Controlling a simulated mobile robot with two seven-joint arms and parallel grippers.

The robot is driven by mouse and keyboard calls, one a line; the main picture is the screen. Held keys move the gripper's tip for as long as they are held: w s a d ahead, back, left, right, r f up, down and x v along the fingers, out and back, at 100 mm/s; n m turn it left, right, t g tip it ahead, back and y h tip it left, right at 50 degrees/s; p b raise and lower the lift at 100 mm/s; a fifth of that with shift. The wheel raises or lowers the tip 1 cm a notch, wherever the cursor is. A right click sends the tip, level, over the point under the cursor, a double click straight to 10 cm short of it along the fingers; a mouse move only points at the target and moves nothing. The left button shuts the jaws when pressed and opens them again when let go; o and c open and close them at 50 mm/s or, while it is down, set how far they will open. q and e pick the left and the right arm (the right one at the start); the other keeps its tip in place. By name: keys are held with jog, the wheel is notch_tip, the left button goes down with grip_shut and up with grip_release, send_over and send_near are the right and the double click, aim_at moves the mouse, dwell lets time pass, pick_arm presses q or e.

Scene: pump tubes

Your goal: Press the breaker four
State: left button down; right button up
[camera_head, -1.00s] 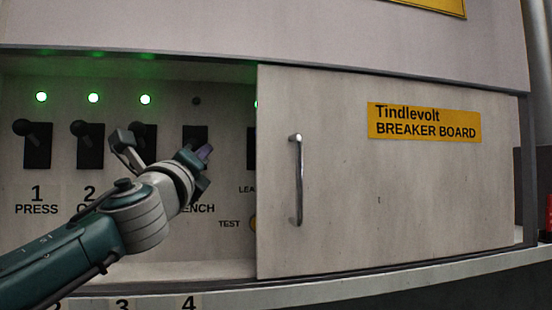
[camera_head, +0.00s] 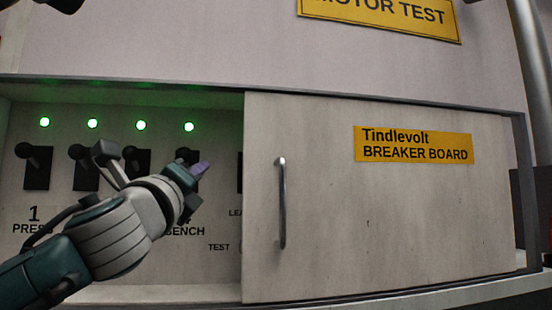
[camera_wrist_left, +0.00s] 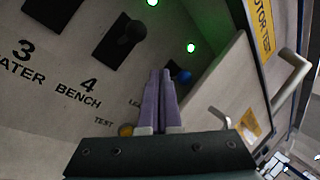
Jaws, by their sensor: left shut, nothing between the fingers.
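Breaker four is a black plate with a black lever (camera_wrist_left: 130,33) above the "4 BENCH" label (camera_wrist_left: 78,92) in the left wrist view. Its lever points up, toward its lamp. The lamp above breaker four (camera_head: 189,127) glows green. In the head view my left gripper (camera_head: 203,168) covers most of breaker four. In the left wrist view the two purple fingers (camera_wrist_left: 160,90) are shut together, empty, with their tips to the right of the breaker's plate. I cannot tell whether they touch anything. My right gripper is not in view.
Breaker one (camera_head: 38,165), breaker two (camera_head: 86,165) and breaker three (camera_head: 137,165) stand in a row to the left, under green lamps. A sliding door (camera_head: 400,220) with an upright handle (camera_head: 282,203) covers the right side.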

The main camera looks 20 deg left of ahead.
pick_arm(q)
jog(key=shift+s+d+r, duration=0.2)
jog(key=shift+s+r, duration=0.05)
jog(key=shift+s, duration=0.45)
jog(key=shift+s+d+r, duration=0.15)
jog(key=shift+s+r, duration=0.15)
jog(key=shift+s, duration=0.45)
jog(key=shift+s+d+r, duration=0.2)
jog(key=shift+s+r, duration=0.05)
jog(key=shift+s, duration=0.45)
jog(key=shift+f, duration=0.1)
jog(key=s+d+f+n+g+h+p, duration=0.1)
jog(key=s+f+n+g+p, duration=0.1)
jog(key=s+f+n+g, duration=0.35)
jog(key=s+d+f+n+g+h+p, duration=0.1)
jog(key=s+d+f+n+g+p, duration=0.15)
jog(key=f, duration=0.55)
jog(key=s+f+n+g+p, duration=0.2)
jog(key=s+f+n+g, duration=0.1)
jog(key=f+n, duration=0.3)
jog(key=s+d+f+n+g+h+p, duration=0.2)
jog(key=s+d+f+n+g, duration=0.1)
jog(key=s, duration=0.6)
jog(key=s+d+f+n+g+h+p, duration=0.1)
jog(key=s+d+f+n+g, duration=0.3)
jog(key=s, duration=0.5)
jog(key=shift+s+f+n+h+p, duration=0.3)
jog(key=shift+f+h+p, duration=0.1)
jog(key=shift+h, duration=0.1)
